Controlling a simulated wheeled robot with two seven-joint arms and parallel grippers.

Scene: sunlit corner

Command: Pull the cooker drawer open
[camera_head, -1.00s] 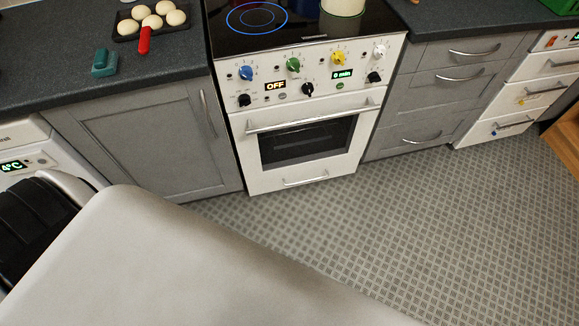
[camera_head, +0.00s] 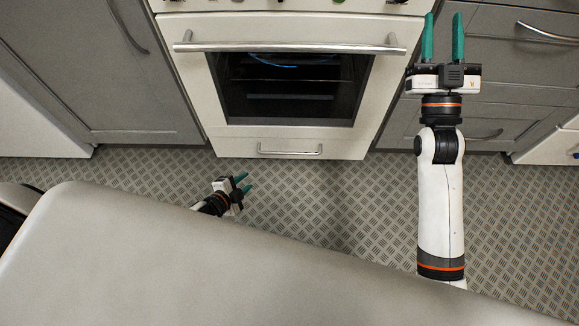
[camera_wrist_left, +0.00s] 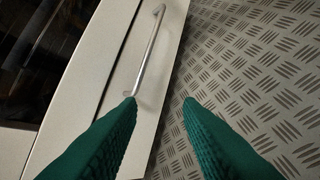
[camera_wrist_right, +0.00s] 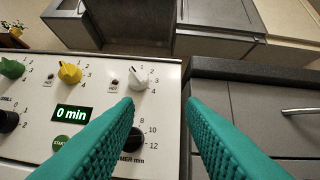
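The cooker (camera_head: 190,100) stands ahead with its low drawer (camera_head: 235,146) under the oven door. The drawer looks closed, and its silver bar handle (camera_head: 290,152) runs across the front. In the left wrist view the handle (camera_wrist_left: 149,50) appears slanted, its lower end near the left fingertip. My left gripper (camera_head: 244,184) is open and empty, low over the floor, to the left of and in front of the handle. My right gripper (camera_head: 443,40) is open and empty, raised at the right of the cooker. In the right wrist view its fingers (camera_wrist_right: 160,102) are before the cooker's knob panel.
The oven door handle (camera_head: 290,47) juts out above the drawer. Grey cabinets (camera_head: 100,80) flank the cooker. The patterned floor (camera_head: 340,195) in front is clear. A pale surface (camera_head: 150,260) fills the lower foreground.

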